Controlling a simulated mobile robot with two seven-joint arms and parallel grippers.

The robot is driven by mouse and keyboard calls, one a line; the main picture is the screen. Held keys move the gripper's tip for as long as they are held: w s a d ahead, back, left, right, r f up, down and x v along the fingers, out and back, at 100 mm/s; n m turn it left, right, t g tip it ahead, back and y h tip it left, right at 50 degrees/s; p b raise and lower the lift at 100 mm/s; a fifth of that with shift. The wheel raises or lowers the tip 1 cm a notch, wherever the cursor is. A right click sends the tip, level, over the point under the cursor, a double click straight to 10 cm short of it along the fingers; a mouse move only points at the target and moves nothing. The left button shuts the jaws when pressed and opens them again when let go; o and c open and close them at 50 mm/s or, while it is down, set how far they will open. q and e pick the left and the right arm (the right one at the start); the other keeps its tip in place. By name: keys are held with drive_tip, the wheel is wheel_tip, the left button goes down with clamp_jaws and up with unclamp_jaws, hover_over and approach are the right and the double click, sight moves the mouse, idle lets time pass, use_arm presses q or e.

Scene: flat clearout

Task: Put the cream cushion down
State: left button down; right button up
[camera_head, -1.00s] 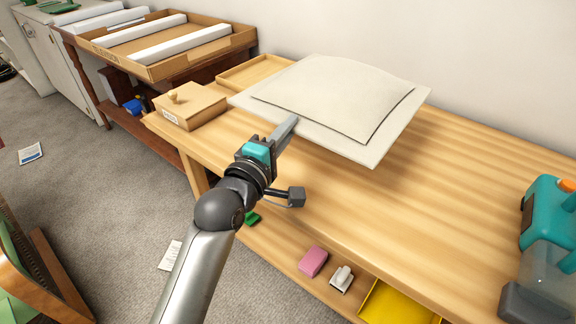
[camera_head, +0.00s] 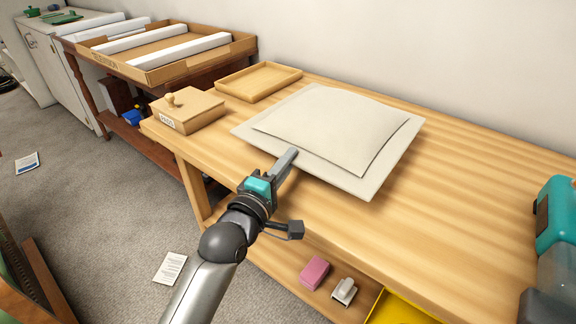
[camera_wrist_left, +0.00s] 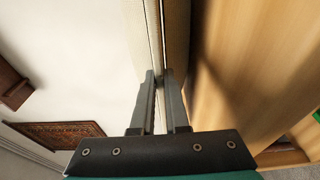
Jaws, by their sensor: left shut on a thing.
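The cream cushion (camera_head: 335,125) is a flat, pale square with a raised middle and a wide flat border. It is over the wooden table (camera_head: 470,160). My left gripper (camera_head: 287,160) is shut on its near left edge. In the left wrist view, the fingers (camera_wrist_left: 163,100) pinch the cushion's edge (camera_wrist_left: 150,35), with the tabletop (camera_wrist_left: 230,60) close on the right. The cushion lies nearly level, low over or on the tabletop; I cannot tell whether it touches. My right gripper does not show.
A lidded wooden box (camera_head: 190,110) and a shallow wooden tray (camera_head: 258,80) stand left of the cushion. A teal machine (camera_head: 556,215) is at the right. The table right of the cushion is clear. A pink block (camera_head: 314,272) lies on the lower shelf.

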use_arm(q)
drive_tip(key=shift+r, duration=0.1)
drive_tip(key=c, duration=1.3)
unclamp_jaws()
drive_tip(key=shift+f, duration=0.3)
drive_tip(key=o, duration=0.4)
